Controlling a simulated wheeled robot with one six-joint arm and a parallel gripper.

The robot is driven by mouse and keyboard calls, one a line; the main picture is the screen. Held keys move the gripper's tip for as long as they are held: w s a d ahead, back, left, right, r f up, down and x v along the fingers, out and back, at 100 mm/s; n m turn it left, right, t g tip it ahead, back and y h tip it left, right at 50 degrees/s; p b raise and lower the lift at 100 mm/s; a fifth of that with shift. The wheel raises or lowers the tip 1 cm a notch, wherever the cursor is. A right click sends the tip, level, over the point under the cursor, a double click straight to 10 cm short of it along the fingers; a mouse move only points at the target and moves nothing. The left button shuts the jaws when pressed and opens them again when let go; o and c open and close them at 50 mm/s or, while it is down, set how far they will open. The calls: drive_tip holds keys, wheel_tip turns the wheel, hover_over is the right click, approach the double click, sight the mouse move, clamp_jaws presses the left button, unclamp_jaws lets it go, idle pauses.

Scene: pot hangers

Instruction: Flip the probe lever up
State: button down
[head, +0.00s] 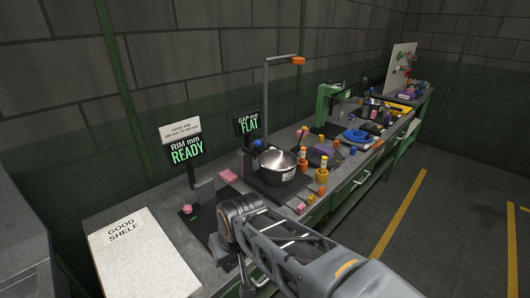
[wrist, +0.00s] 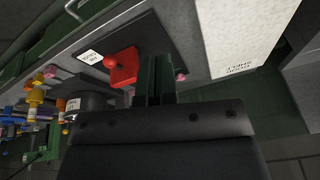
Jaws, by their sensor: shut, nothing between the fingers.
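My gripper (wrist: 155,78) shows in the wrist view with its dark green fingers shut together and nothing between them. A red block with a round red knob (wrist: 122,66) sits just left of the fingertips on a black plate (wrist: 150,35). It may be the probe lever; I cannot tell whether the gripper touches it. In the head view my arm hides it, and the fingertips cannot be made out. The rim display reading READY (head: 187,151) stands behind a black plate (head: 205,232) with a pink knob (head: 187,209).
The white good shelf (head: 140,255) lies left of the plate. Yellow and orange pegs (head: 322,175) and a green press (head: 328,105) stand farther along the bench.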

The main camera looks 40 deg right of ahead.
drive_tip(key=w+d+m+t+y+b, duration=0.1)
drive_tip(key=w+d+m+t+y, duration=0.25)
drive_tip(key=w+m, duration=0.65)
drive_tip(key=w+d+m+t+y+b, duration=0.25)
drive_tip(key=w+d+m+y, duration=0.35)
drive_tip(key=m, duration=0.5)
drive_tip(key=w+d+f+m+t+h, duration=0.1)
drive_tip(key=d+m+t+h, duration=0.3)
drive_tip(key=d+m, duration=0.4)
drive_tip(key=w+d+m+t+h, duration=0.4)
drive_tip(key=d+m+h, duration=0.2)
drive_tip(key=d, duration=0.7)
drive_tip(key=m, duration=0.2)
drive_tip(key=shift+d+f+m+h, duration=0.25)
drive_tip(key=shift+f+m+h, duration=0.05)
drive_tip(key=shift+f+h, duration=0.1)
